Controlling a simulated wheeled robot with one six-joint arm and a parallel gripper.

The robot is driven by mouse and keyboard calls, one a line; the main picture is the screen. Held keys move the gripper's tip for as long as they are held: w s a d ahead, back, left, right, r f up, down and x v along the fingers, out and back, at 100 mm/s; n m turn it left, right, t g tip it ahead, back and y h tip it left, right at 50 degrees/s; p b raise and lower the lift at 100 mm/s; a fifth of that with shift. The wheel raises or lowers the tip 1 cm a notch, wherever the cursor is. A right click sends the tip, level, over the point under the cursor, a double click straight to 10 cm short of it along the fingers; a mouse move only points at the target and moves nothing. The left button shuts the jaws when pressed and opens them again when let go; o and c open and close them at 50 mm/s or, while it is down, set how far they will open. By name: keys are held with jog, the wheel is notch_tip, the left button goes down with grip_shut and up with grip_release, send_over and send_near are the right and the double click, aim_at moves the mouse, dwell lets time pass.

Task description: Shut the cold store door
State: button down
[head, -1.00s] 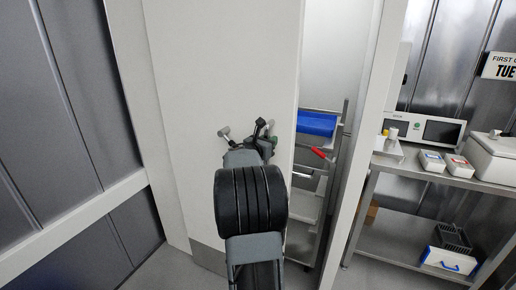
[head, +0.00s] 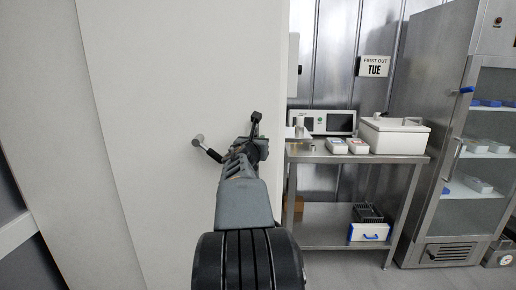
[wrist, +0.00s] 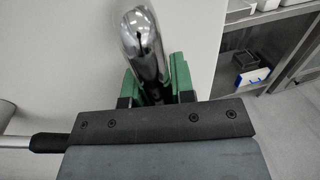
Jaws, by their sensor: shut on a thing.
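The cold store door (head: 180,90) is the large plain white panel filling the middle-left of the head view. In the wrist view, a shiny metal handle (wrist: 142,38) on the door runs between the green finger pads of my gripper (wrist: 158,82), which is shut on it. In the head view my gripper (head: 256,138) is at the door face, near its right edge; my own arm hides most of the handle there. The opening is not visible in the head view, and whether the door sits flush in its frame cannot be told.
Right of the door stands a steel bench (head: 350,156) with a white box (head: 393,135) and small containers on top. A steel glass-front cabinet (head: 455,150) is at far right. Bare floor shows before the bench.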

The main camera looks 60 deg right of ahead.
jog(key=shift+s+d, duration=0.15)
jog(key=shift+s, duration=0.05)
jog(key=c, duration=1)
grip_release()
jog(key=shift+s+d, duration=0.1)
jog(key=shift+s, duration=0.05)
jog(key=shift+o, duration=0.2)
jog(key=v, duration=1.3)
jog(key=shift+a+p, duration=0.45)
jog(key=shift+r, duration=0.1)
